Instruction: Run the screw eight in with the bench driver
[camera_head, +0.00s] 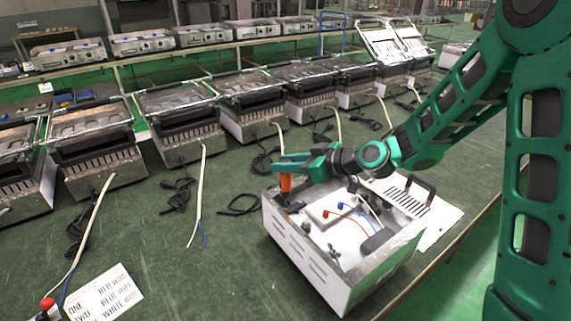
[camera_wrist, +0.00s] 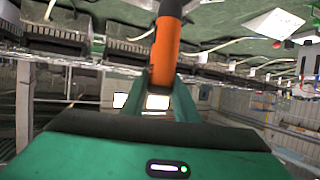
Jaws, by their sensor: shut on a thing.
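My gripper (camera_head: 284,168) is shut on the bench driver (camera_head: 285,184), which has an orange body. In the head view the driver hangs upright over the left back corner of the open white housing (camera_head: 308,268). In the wrist view the orange driver (camera_wrist: 164,52) stands between my fingers with a dark end at the top. The driver's tip is too small to make out. Screw eight cannot be told apart from the other fittings in the housing. A red wire (camera_head: 347,217), a blue wire and dark parts show inside the housing.
A white slotted panel with a dark handle (camera_head: 421,186) lies behind and right of the housing. A row of metal heater units (camera_head: 181,120) with loose cables stands along the back of the green bench. A printed wire label (camera_head: 103,295) lies front left. The bench left of the housing is mostly clear.

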